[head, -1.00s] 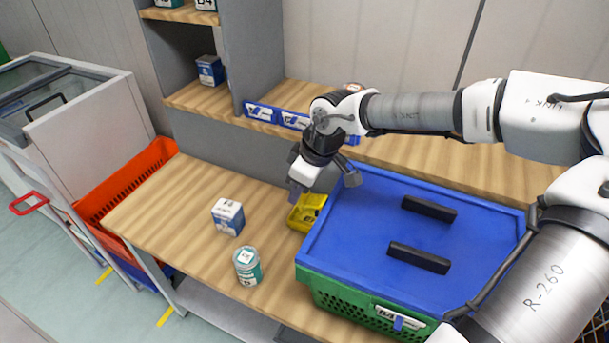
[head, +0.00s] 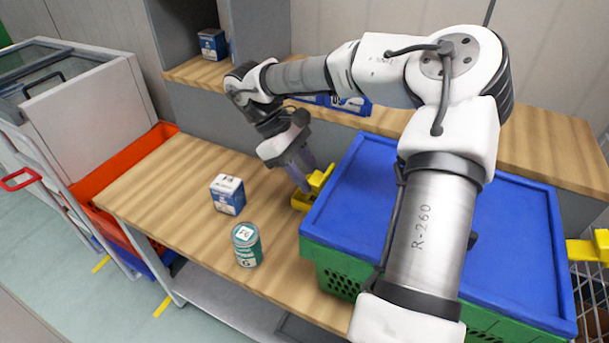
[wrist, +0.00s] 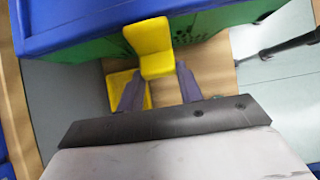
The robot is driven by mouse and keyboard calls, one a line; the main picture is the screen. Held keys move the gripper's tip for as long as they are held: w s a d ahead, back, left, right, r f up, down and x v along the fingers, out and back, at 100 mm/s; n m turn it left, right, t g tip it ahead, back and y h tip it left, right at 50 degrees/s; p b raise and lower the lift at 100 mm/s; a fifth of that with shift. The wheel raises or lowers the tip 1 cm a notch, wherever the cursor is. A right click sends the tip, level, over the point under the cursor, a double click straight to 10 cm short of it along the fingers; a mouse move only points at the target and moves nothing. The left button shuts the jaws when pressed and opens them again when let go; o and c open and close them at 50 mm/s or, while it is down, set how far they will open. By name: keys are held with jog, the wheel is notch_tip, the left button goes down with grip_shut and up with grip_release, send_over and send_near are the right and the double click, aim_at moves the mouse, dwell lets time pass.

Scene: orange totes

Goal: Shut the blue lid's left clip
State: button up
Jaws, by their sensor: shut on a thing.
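The blue lid (head: 350,185) lies on a green tote (head: 335,265) on the bench. The left clip (head: 320,178) is a yellow flap at the lid's left side. It also shows in the wrist view (wrist: 155,60), against the tote's green wall, with its near end between my fingers. My gripper (head: 304,180) is at the lid's left side and is shut on this clip; in the wrist view its two grey fingers (wrist: 160,88) flank the yellow piece. How far the clip is turned is hard to tell. My arm hides much of the lid's middle.
A blue-white box (head: 228,194) and a teal can (head: 246,245) stand left on the bench. Another yellow clip (head: 585,248) sticks out at the lid's right. A shelf (head: 540,140) runs behind.

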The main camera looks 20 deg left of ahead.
jog(key=shift+d+f+h+b, duration=0.25)
jog(key=shift+f+h+b, duration=0.15)
jog(key=shift+h, duration=0.35)
jog(key=shift+d+f+h+b, duration=0.25)
jog(key=shift+h+b, duration=0.25)
jog(key=shift+h, duration=0.25)
jog(key=o, duration=1)
jog(key=p+v, duration=0.7)
jog(key=v, duration=0.6)
jog(key=shift+a, duration=0.45)
jog(key=shift+r, duration=0.1)
